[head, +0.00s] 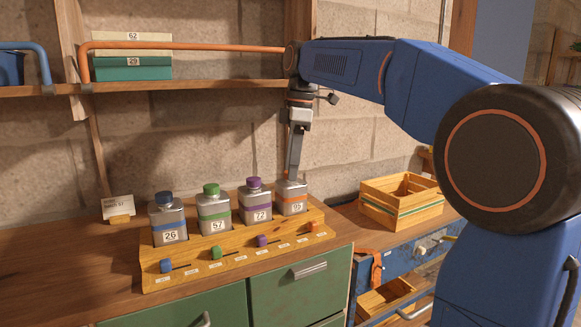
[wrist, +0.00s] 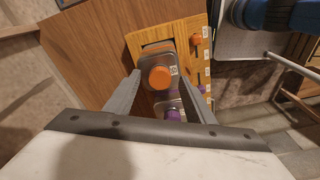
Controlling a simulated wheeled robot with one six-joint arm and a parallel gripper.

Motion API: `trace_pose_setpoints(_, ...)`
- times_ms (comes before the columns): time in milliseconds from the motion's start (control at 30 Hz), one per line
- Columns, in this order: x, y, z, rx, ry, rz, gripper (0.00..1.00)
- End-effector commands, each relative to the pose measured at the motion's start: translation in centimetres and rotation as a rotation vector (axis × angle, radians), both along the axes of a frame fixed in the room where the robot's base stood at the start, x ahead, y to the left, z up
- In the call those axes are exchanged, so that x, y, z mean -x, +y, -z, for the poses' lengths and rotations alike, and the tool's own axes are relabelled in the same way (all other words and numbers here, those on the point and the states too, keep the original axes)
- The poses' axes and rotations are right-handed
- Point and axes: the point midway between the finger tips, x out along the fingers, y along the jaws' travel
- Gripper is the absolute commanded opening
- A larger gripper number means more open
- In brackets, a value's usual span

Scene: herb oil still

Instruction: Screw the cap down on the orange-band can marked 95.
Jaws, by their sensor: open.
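The orange-band can marked 95 (head: 291,200) stands upright at the right end of the wooden rack in the head view. Its orange cap (wrist: 160,77) shows from above in the wrist view, on top of the can. How tightly the cap sits cannot be told. My gripper (head: 293,178) points down just over this can and hides its cap in the head view. In the wrist view my gripper (wrist: 155,85) is open, with one finger on each side of the cap and a gap visible on both sides.
The wooden rack (head: 200,262) also holds cans 26 (head: 168,222), 57 (head: 213,212) and 72 (head: 256,204), the last close beside can 95. Coloured sliders line its front. A wooden crate (head: 388,211) stands to the right. A shelf (head: 200,86) runs behind.

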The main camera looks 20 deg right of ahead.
Motion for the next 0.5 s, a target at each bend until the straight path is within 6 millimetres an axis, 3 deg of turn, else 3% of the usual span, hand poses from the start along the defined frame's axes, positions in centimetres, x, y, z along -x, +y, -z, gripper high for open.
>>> trace_pose_setpoints(267, -0.08, -0.05, 0.15, 0.0, 0.0, 0.0, 0.49)
trace_pose_setpoints(467, -0.07, -0.05, 0.14, 0.0, 0.0, 0.0, 0.06)
trace_pose_setpoints(500, -0.06, -0.04, 0.14, 0.0, 0.0, 0.0, 0.06)
